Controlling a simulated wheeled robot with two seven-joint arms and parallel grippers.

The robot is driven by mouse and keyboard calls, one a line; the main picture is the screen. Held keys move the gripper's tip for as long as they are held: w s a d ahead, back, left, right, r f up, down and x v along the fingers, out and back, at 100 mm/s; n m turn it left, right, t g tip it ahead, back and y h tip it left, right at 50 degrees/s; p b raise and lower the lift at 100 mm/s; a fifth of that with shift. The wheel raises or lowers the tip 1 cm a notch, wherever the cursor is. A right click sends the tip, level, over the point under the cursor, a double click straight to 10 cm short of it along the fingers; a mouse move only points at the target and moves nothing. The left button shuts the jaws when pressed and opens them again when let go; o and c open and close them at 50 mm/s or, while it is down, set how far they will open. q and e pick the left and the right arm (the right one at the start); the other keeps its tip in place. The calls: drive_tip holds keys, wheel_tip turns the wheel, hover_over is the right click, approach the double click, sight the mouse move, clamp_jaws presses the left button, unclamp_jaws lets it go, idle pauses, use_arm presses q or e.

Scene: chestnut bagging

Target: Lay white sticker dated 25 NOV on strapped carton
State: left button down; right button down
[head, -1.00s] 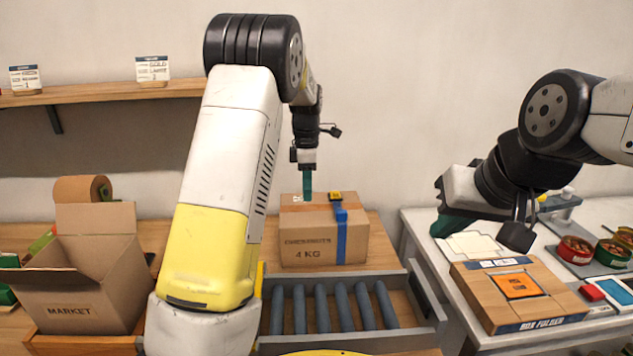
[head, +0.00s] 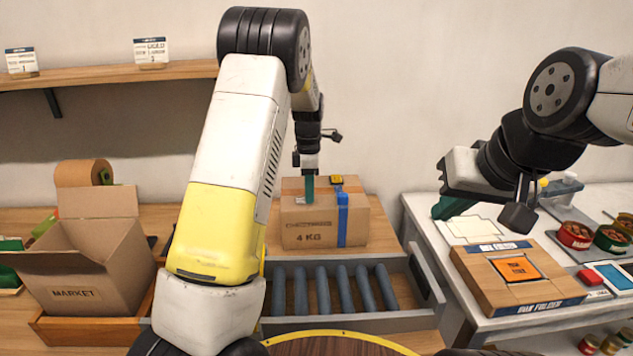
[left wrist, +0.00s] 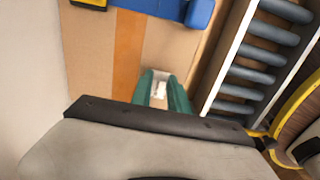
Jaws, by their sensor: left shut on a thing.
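The strapped carton (head: 295,228) stands behind the roller tray, marked 4 KG, with a blue strap (head: 343,222) and a brown tape band (left wrist: 128,40) on top. My left gripper (head: 308,190) points down at the carton's top, left of the strap. In the left wrist view, its teal fingers (left wrist: 163,95) are shut on a small white sticker (left wrist: 158,86), close over the cardboard near the carton's edge. The sticker's print is not legible, and I cannot tell whether it touches the carton. My right gripper (head: 446,206) hangs over the right table; its finger gap is hidden.
An open MARKET box (head: 75,290) stands left. A grey tray with rollers (head: 335,290) lies before the carton. The right table holds a box folder (head: 520,285) and several tins (head: 575,236). A black-and-yellow item (head: 337,179) is on the carton beside the strap.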

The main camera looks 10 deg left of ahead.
use_arm(q)
drive_tip(key=shift+d, duration=0.1)
idle(0.7)
drive_tip(key=c, duration=1.2)
unclamp_jaws()
drive_tip(key=shift+r, duration=3.5)
